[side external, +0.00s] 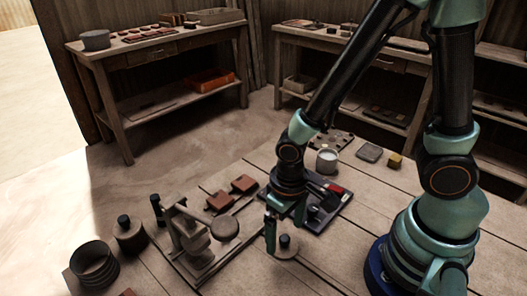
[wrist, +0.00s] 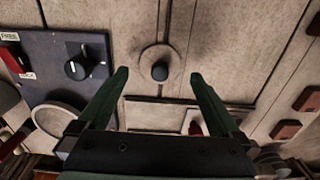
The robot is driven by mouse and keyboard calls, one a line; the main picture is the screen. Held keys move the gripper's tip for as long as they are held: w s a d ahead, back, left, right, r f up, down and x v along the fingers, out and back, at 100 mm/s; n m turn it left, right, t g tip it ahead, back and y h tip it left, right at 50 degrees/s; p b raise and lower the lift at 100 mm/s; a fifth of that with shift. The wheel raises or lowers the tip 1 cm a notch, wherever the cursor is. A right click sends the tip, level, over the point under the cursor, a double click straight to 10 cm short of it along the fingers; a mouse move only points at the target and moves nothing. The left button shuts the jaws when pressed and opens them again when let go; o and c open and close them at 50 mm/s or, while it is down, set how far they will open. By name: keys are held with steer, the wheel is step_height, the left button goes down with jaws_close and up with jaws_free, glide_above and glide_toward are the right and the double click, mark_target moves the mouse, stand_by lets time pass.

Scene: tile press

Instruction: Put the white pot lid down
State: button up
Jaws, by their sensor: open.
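The pot lid is a pale, flat disc with a dark knob, lying on the wooden table in the wrist view (wrist: 148,57). It also shows in the side view (side external: 283,254), just below my gripper (side external: 285,226). My gripper is open, with its two green fingers apart and nothing held between them. In the wrist view, the lid's dark knob appears between the fingertips (wrist: 159,75), and the fingers look clear of it. A small white pot (side external: 327,162) stands open farther back on the table, beyond the dark control panel.
The dark panel (wrist: 45,55) with a black knob and red part lies left of the lid in the wrist view. A press (side external: 190,235), reddish tiles (side external: 243,184), a dark-knobbed canister (side external: 129,235) and a dark round pot (side external: 93,265) stand to the left in the side view.

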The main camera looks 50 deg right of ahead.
mark_target(285, 238)
step_height(285, 238, up, 9)
steer(key=w+d+r+t, duration=0.2)
steer(key=d+r, duration=0.3)
steer(key=r, duration=0.1)
steer(key=w+d+r+t, duration=0.2)
steer(key=d+r+t, duration=0.1)
steer(key=d+r, duration=0.2)
steer(key=shift+w+d+r+t, duration=0.25)
steer(key=shift+r+t, duration=0.05)
steer(key=shift+r, duration=0.5)
